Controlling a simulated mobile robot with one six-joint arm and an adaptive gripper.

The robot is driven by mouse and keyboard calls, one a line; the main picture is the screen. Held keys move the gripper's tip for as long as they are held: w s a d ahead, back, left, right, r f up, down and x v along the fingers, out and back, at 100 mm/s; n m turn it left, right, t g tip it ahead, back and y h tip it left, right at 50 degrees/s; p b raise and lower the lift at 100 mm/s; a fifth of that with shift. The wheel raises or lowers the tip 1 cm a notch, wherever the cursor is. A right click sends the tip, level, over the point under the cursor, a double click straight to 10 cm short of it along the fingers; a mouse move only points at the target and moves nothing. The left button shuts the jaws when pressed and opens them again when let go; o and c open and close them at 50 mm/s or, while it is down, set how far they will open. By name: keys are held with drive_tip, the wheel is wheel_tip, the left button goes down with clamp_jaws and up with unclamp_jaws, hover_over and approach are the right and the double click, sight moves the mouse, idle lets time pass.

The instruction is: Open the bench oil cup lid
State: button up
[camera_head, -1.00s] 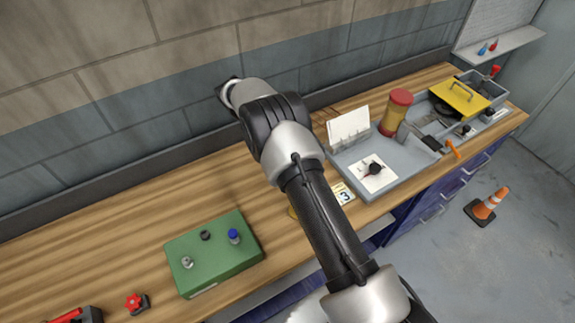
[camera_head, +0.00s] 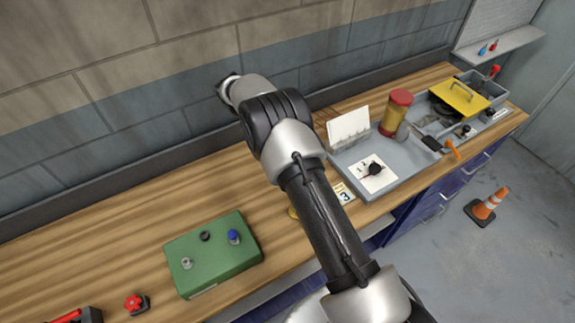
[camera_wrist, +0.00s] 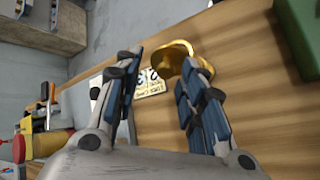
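The bench oil cup appears as a brass-yellow rounded piece (camera_wrist: 174,57) on the wooden bench in the wrist view, just beyond my fingertips and nearer the right finger, which covers part of it. I cannot tell its lid from its body, or whether the lid is open. In the head view only a small yellow edge (camera_head: 293,213) shows beside my arm. My gripper (camera_wrist: 162,62) is open, with its two fingers apart and nothing visible held between them. My arm hides the gripper in the head view.
A numbered card (camera_head: 343,193) lies by the cup. A green box with knobs (camera_head: 212,256) stands left, near a red knob (camera_head: 136,303). A grey tray (camera_head: 352,158) and a red-capped yellow container (camera_head: 396,114) are right. The bench's left rear is clear.

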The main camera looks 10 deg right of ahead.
wheel_tip(320, 180, up, 9)
drive_tip(key=shift+f, duration=0.15)
idle(0.4)
